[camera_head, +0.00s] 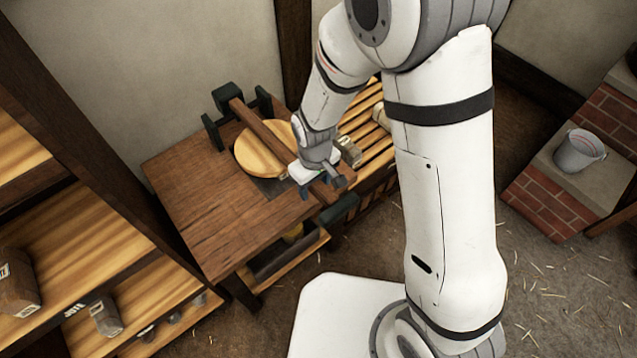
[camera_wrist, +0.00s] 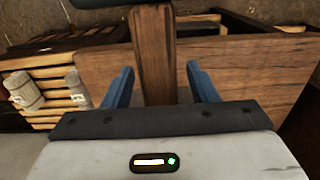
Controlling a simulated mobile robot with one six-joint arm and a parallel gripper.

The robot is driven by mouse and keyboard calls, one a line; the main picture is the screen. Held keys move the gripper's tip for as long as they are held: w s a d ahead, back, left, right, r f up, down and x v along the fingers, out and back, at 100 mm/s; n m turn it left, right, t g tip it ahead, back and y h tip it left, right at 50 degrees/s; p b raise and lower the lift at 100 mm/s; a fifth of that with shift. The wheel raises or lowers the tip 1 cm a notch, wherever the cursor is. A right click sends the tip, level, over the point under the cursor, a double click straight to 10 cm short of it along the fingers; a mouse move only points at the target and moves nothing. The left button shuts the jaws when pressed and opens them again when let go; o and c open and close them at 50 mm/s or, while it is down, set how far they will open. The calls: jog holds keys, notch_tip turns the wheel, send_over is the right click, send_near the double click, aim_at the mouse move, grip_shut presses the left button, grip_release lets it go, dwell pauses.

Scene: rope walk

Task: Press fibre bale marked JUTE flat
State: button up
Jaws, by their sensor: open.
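A wooden press lever (camera_head: 262,128) runs across the table above a round pale wooden disc (camera_head: 256,158). In the wrist view the lever (camera_wrist: 154,60) lies between the two blue fingers of my gripper (camera_wrist: 160,84), with gaps on both sides. My gripper (camera_head: 313,184) is open at the lever's near end. A wrapped bale (camera_head: 349,151) sits on the slatted bench just beyond my gripper; two bundles with pale labels show there in the wrist view, one being the left bundle (camera_wrist: 22,90). What lies under the disc is mostly hidden.
The table (camera_head: 205,210) has bare wood at its left and an open drawer (camera_head: 285,258) below. Shelves with bales, one grey (camera_head: 105,318), stand at the left. The slatted bench (camera_head: 372,160) is partly behind my arm. A bucket (camera_head: 580,151) stands on a brick-sided block at right.

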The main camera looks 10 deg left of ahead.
jog(key=shift+c, duration=0.3)
grip_shut()
dwell(0.3)
